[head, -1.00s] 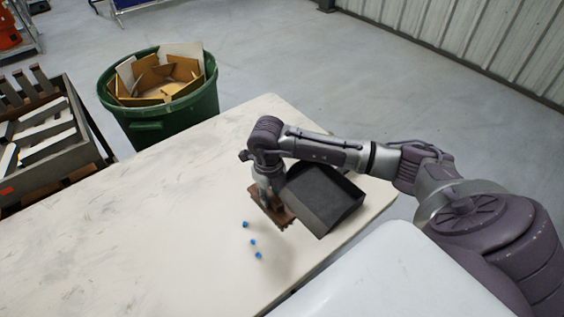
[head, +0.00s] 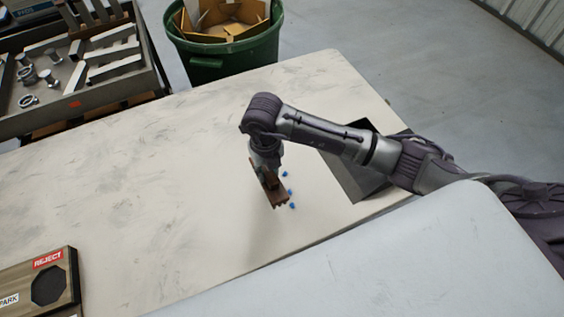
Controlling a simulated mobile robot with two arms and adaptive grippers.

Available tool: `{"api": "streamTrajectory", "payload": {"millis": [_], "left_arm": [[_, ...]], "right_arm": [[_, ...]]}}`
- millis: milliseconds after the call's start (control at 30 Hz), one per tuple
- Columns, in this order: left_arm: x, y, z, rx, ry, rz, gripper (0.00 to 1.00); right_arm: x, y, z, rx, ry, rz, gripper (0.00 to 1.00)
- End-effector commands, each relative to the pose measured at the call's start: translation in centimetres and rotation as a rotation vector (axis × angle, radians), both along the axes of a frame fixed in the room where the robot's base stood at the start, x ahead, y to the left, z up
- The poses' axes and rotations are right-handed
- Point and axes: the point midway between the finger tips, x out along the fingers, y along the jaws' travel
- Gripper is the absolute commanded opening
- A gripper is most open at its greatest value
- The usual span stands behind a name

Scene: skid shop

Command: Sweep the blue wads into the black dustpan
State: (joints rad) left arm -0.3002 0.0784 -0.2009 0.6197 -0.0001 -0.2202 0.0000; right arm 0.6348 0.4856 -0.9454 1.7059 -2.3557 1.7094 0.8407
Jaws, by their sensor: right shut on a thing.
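Several small blue wads (head: 290,191) lie in a loose row on the pale table. My right gripper (head: 267,176) points down and is shut on a brown brush (head: 272,190), low over the table or on it. The brush is just left of the wads. The black dustpan (head: 352,180) lies to the right of the wads, near the table's right end, and my right arm hides part of it. Whether the bristles touch the table is hard to tell. My left gripper does not show.
A green bin (head: 222,62) of cardboard scraps stands beyond the far edge. A metal-parts tray (head: 150,78) is at upper left.

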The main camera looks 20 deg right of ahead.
Motion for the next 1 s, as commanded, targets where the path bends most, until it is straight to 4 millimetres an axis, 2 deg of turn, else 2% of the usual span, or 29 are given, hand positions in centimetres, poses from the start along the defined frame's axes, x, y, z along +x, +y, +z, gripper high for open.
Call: {"api": "streamTrajectory", "payload": {"millis": [33, 100, 300, 500, 700, 1000], "left_arm": [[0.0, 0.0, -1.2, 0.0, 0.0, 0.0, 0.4], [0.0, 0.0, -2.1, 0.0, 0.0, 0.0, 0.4], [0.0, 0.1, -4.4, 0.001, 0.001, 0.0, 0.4], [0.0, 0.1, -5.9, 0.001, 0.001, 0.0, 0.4], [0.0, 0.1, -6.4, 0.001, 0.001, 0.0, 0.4], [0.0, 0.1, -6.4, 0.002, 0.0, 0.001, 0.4]], "right_arm": [[0.0, 0.0, -1.3, -0.001, 0.001, -0.001, 0.01], [0.0, 0.0, -2.4, -0.001, 0.0, -0.001, 0.01], [0.0, 0.0, -5.1, 0.0, 0.0, -0.001, 0.01], [0.0, 0.0, -7.0, 0.001, -0.001, -0.001, 0.01], [0.0, 0.0, -7.8, 0.001, 0.0, -0.001, 0.01], [0.0, 0.0, -7.8, 0.001, 0.0, 0.0, 0.01]]}}
